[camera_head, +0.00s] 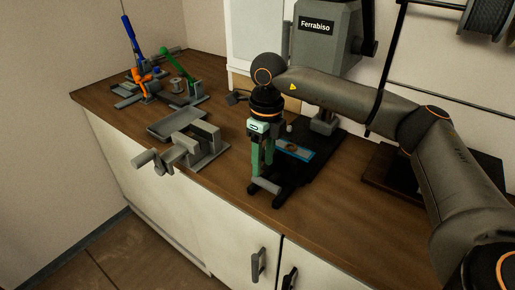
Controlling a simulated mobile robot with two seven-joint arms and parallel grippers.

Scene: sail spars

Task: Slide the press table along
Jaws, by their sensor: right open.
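The drill press (325,45) stands at the back of the counter with a "Ferrabiso" label on its grey head. Its black base and table (315,165) reach toward the counter's front edge, with a blue plate (297,150) on top. A short light grey bar (266,186) sticks out at the front of the press table. My right gripper (262,178) has green fingers pointing down, open, with the tips right at this grey bar. I cannot tell whether the bar lies between the fingers or they touch it. The gripper hides part of the table's left side. My left gripper is not in view.
A grey vise (200,140) with a handle over the front edge stands left of the press, beside a shallow grey tray (173,124). Toggle clamps with blue, orange and green handles (178,66) stand at the far left. A dark board (385,170) lies to the right, under my arm.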

